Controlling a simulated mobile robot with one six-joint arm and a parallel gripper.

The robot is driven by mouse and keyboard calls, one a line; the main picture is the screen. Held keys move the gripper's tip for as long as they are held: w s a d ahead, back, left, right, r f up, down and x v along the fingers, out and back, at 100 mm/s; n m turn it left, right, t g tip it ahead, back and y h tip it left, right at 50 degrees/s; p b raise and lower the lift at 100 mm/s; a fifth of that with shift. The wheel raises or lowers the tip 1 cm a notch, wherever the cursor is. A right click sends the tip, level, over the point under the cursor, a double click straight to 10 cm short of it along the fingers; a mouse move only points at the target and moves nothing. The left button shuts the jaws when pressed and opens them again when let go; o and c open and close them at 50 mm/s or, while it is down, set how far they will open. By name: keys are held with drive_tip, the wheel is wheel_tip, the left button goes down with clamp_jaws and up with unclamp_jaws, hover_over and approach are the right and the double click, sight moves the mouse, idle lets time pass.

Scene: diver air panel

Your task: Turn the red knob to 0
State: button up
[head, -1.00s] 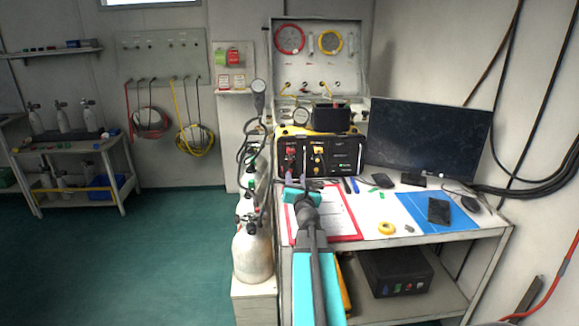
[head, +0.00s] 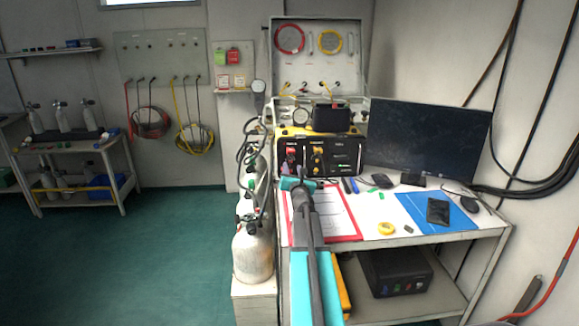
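The black air panel (head: 342,158) stands at the back of the white table. My gripper (head: 289,172) is just in front of the panel, at or a little below the red knob. Its fingers are small and dark against the panel. I cannot tell whether they touch the knob or how far apart they are. The knob's pointer and scale are too small to read.
A red-edged clipboard (head: 350,222) lies under my arm. Gas cylinders (head: 253,250) stand left of the table. Open floor lies at left.

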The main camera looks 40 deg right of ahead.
sight(290, 162)
drive_tip(key=shift+x, duration=2.15)
